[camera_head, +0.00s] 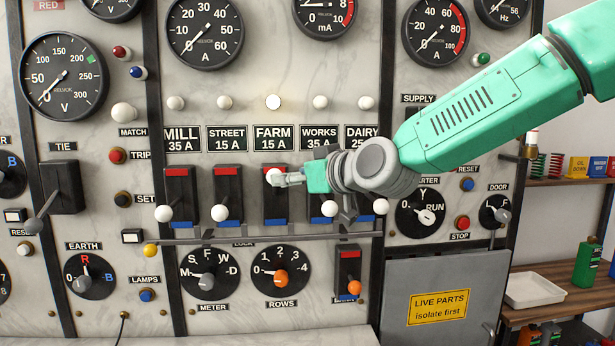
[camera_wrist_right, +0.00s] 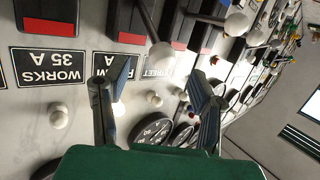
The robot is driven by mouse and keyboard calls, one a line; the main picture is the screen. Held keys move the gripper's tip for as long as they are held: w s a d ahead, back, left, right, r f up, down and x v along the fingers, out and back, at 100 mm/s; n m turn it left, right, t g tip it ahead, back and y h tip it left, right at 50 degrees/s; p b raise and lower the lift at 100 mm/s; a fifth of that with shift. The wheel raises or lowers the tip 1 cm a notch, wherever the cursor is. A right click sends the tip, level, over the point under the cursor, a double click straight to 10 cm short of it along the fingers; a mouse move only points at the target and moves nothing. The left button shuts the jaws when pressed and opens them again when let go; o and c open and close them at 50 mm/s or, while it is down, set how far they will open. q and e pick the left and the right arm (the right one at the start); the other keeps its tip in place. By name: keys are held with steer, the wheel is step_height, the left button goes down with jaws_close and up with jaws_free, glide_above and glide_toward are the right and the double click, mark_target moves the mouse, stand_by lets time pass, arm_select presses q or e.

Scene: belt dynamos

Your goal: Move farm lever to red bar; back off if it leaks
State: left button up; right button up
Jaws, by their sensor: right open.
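The farm lever's white knob (camera_head: 272,176) is at the upper end of its black block, by the red bar (camera_head: 284,170); the blue end (camera_head: 274,222) is bare. The FARM plate (camera_head: 274,138) is just above. My right gripper (camera_head: 288,179) reaches in from the right at this knob. In the wrist view my right gripper (camera_wrist_right: 162,88) is open, its fingers spread with the knob (camera_wrist_right: 162,55) in the gap between them, farther up the picture; contact cannot be told. The mA meter (camera_head: 324,12) is cut off by the top edge. My left gripper is not in view.
The street lever knob (camera_head: 220,212) and works lever knob (camera_head: 329,208) sit low on either side. The FARM lamp (camera_head: 273,102) looks brighter than its neighbours. A lock rail (camera_head: 260,238) runs below the levers. Shelves (camera_head: 560,270) stand at right.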

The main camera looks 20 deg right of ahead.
steer(key=v, duration=0.5)
steer(key=shift+s+d+f, duration=0.1)
steer(key=shift+s+d, duration=0.15)
steer(key=s+f+m+g+h+b, duration=0.1)
steer(key=s+f+g+b, duration=0.25)
steer(key=f, duration=1.55)
steer(key=s+f+m+g+h+b, duration=0.1)
steer(key=s+f+g+b, duration=0.25)
steer(key=f, duration=1.55)
steer(key=s+d+f+m+g+h+b, duration=0.1)
steer(key=s+d+f+g+b, duration=0.3)
steer(key=s+f, duration=2.5)
steer(key=s+g+h+b, duration=0.1)
steer(key=g+b, duration=0.1)
steer(key=g, duration=0.1)
steer(key=shift+s+f+m+h, duration=0.25)
steer(key=shift+s+m+h, duration=0.05)
steer(key=shift+s+h, duration=0.1)
